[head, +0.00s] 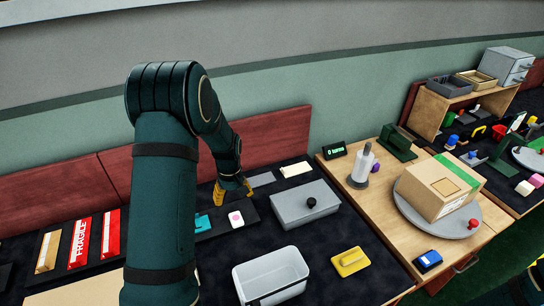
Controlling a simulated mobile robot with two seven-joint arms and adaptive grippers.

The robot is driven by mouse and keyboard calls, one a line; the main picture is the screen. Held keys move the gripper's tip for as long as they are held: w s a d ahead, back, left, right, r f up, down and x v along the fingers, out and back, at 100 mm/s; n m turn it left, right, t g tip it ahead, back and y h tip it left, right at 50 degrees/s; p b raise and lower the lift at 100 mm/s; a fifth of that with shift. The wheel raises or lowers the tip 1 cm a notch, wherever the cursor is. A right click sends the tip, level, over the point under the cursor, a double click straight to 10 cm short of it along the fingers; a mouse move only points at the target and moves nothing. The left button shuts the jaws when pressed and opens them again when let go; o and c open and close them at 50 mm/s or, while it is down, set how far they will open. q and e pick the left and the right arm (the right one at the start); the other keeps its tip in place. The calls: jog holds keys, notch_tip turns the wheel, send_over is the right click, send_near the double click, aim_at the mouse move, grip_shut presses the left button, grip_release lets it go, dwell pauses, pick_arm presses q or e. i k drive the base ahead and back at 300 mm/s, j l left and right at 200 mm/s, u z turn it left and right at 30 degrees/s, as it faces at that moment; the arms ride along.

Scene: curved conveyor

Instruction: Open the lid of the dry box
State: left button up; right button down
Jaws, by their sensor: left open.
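A grey box (290,212) stands on the dark table mat right of my left arm. Its flat lid has a black knob (311,203) and looks closed; I take this to be the dry box. My left gripper (232,191), with yellow fingers, is open at the back of the table, left of the grey box and apart from it. Its arm covers part of the table.
An open whitish bin (271,276) stands in front of the grey box, with a yellow block (350,261) to its right. A dark tray with a teal and a pink-marked piece (236,219) lies near my gripper. A cardboard box (440,187) sits on a grey turntable at right.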

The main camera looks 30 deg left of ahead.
aim_at(291, 205)
jog(key=k+l, duration=0.8)
jog(key=l, duration=0.15)
